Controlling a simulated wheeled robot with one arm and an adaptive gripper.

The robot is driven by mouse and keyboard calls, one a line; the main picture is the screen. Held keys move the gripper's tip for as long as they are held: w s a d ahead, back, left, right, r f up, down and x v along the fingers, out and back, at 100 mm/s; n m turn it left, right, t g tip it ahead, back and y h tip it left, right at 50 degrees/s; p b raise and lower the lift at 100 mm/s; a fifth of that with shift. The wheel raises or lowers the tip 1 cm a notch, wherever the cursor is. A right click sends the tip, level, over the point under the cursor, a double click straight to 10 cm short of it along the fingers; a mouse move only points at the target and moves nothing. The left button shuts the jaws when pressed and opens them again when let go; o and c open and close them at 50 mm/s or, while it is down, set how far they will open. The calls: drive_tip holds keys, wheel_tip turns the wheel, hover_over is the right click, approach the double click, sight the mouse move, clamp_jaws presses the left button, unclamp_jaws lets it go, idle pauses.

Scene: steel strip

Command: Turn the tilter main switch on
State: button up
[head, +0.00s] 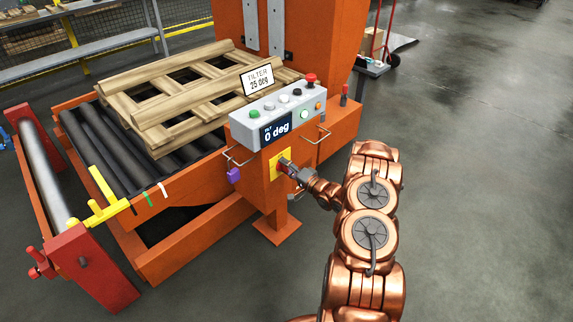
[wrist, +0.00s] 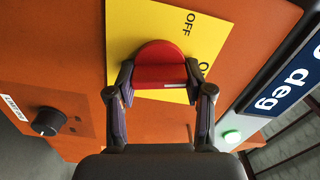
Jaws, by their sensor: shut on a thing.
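The main switch is a red rotary knob (wrist: 160,66) on a yellow plate (wrist: 140,30) on the orange tilter post. The plate also shows in the head view (head: 277,163). My gripper (wrist: 160,92) has its two fingers on either side of the red knob, shut on it. In the head view my gripper (head: 291,169) reaches the plate from the right and hides most of the knob. The plate reads "OFF" at the top; another label starting with "O" is partly hidden by the right finger.
A grey control box (head: 278,112) with several buttons and a "0 deg" display sits above the plate. A green light (wrist: 232,137) glows beside the display. A black knob (wrist: 47,121) is on the left in the wrist view. A wooden pallet (head: 160,127) rests on rollers.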

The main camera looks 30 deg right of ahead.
drive_tip(key=shift+d+m, duration=0.1)
drive_tip(key=shift+m, duration=1.2)
drive_tip(key=shift+m+p, duration=0.3)
drive_tip(key=o, duration=1.2)
drive_tip(key=shift+c, duration=0.2)
drive_tip(key=shift+s, duration=0.1)
drive_tip(key=v, duration=1.1)
drive_tip(key=shift+s, duration=0.4)
drive_tip(key=shift+d, duration=0.1)
